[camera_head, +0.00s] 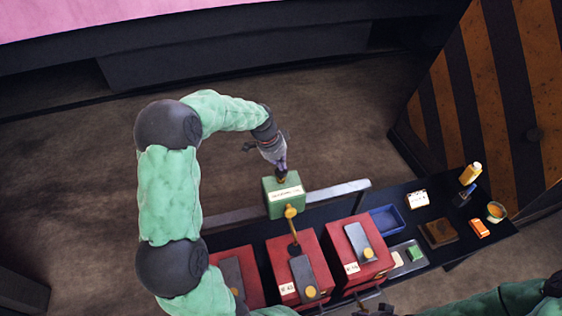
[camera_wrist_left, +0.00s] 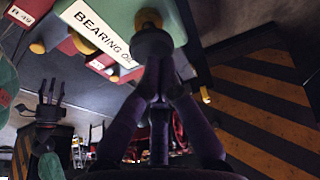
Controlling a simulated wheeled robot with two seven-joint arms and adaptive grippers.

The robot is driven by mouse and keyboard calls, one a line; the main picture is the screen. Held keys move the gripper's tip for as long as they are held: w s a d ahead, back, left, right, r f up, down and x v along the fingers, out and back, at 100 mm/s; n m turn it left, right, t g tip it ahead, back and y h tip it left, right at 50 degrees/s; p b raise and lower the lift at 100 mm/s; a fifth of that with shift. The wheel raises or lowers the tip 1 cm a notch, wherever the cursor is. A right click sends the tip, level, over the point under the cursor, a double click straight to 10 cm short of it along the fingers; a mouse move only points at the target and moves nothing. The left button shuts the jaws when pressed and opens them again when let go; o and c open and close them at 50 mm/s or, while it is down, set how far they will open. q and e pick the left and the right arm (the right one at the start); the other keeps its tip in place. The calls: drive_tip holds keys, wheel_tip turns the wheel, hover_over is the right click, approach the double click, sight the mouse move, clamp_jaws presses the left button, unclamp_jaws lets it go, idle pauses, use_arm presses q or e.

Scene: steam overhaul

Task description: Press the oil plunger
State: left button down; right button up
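The bearing oil box (camera_head: 284,195) is green with a white label and stands above the red boxes on a brass stem. Its label and green side also show in the wrist view (camera_wrist_left: 105,38). The dark, round oil plunger (camera_head: 281,176) sits on its top; it shows in the wrist view (camera_wrist_left: 152,44). My left gripper (camera_head: 281,164) is at the plunger, its purple fingers drawn together with tips at the knob. Contact looks close, but I cannot tell how far the plunger is down. My right gripper (camera_wrist_left: 50,96) is away at the left of the wrist view, fingers apart and empty.
Red boxes (camera_head: 300,262) with grey plates and brass knobs stand below the oil box. A grey rail (camera_head: 340,192) runs behind them. A dark table (camera_head: 395,222) holds a blue tray (camera_head: 386,219) and small items. A striped panel (camera_head: 490,85) stands at right.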

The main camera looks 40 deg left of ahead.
use_arm(q)
drive_tip(key=shift+s+f+b, duration=0.1)
drive_tip(key=shift+f+b, duration=1.15)
drive_tip(key=shift+f, duration=0.25)
drive_tip(key=shift+r, duration=0.6)
drive_tip(key=v, duration=1.1)
drive_tip(key=shift+s, duration=0.15)
drive_tip(key=shift+a+r, duration=0.1)
